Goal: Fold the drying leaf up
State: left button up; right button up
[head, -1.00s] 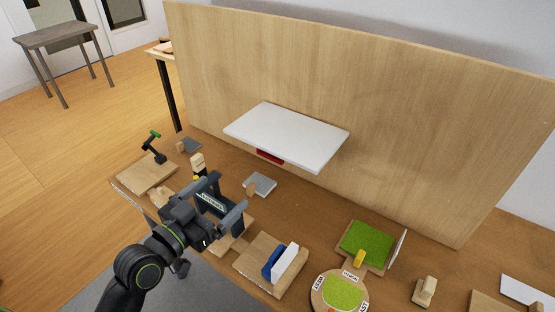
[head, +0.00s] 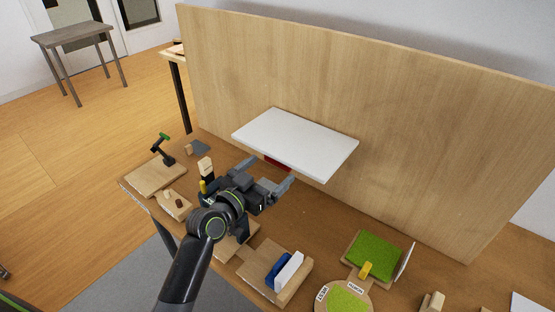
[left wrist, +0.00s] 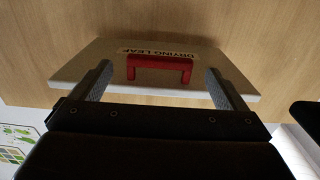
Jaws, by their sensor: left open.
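The drying leaf (head: 296,142) is a white board sticking out level from the upright wooden panel. In the left wrist view its underside (left wrist: 200,67) shows, with a "DRYING LEAF" label and a red handle-like bracket (left wrist: 160,64). The red bracket also shows below the leaf's front edge in the head view (head: 278,163). My left gripper (head: 269,174) is open, just in front of and below the leaf. In the left wrist view its two fingers (left wrist: 160,84) stand either side of the red bracket, apart from it.
The wooden panel (head: 400,130) rises behind the leaf. On the bench stand a block with blue and white cards (head: 284,270), a green pad (head: 373,252), a round green dish (head: 346,300) and a board with a dark green-tipped lever (head: 162,148).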

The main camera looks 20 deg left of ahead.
aim_at(276, 164)
pick_arm(q)
jog(key=shift+p+x, duration=0.3)
jog(key=shift+x, duration=1.95)
jog(key=c, duration=1.4)
jog(key=shift+r, duration=0.1)
